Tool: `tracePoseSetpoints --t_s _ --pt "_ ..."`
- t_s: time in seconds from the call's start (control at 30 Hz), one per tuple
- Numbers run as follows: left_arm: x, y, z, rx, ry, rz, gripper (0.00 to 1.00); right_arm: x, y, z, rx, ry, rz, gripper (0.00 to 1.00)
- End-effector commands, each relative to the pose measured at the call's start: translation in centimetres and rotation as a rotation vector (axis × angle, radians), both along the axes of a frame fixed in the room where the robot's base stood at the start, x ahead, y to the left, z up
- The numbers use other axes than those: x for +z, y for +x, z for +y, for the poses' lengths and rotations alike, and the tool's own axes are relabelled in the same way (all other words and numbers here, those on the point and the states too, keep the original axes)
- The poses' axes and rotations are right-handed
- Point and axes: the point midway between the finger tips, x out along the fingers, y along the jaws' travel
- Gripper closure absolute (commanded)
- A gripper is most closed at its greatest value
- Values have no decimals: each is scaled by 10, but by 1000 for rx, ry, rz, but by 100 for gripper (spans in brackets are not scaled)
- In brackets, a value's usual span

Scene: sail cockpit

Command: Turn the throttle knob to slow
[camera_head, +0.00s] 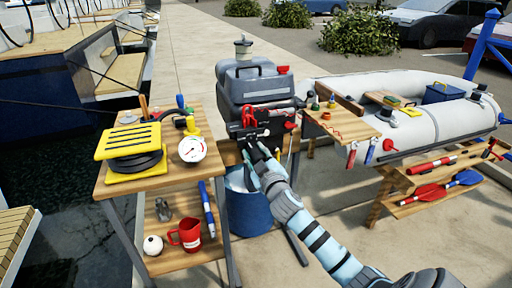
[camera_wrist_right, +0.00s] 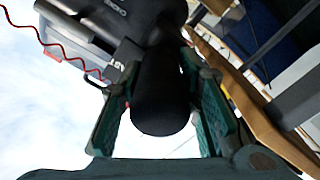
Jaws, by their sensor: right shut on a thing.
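The grey outboard motor (camera_head: 257,85) stands upright on a wooden stand in the middle of the head view, with red and black parts on its front. My right gripper (camera_head: 256,150) reaches up to the front of the motor. In the right wrist view, my right gripper (camera_wrist_right: 158,80) has one teal pad on each side of a black, round-ended throttle knob (camera_wrist_right: 161,112) and is shut on it. The knob's markings and its setting cannot be read. In the head view the knob is mostly hidden by the gripper. My left gripper is out of view.
A wooden side table (camera_head: 118,188) with a yellow foot pump (camera_head: 130,148) and a white gauge (camera_head: 192,149) stands left. A blue bucket (camera_head: 248,207) is under the motor. A small wooden table (camera_head: 345,127) and a grey inflatable boat (camera_head: 440,125) are right.

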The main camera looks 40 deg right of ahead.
Motion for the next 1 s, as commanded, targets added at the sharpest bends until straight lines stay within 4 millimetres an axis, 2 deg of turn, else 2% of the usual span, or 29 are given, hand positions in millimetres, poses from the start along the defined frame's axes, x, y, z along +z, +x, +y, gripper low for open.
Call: tracePoseSetpoints --t_s 0.3,0.83,0.87,0.97,1.0 --pt "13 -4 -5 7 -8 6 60 0 0 0 1 -128 46 97" --pt "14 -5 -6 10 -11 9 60 -1 0 0 1 -154 55 97" --pt "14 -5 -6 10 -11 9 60 -1 0 0 1 -154 55 64" --pt "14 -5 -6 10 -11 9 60 -1 0 0 0 -154 54 49" --pt "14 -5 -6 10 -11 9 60 -1 0 0 0 -154 54 49"
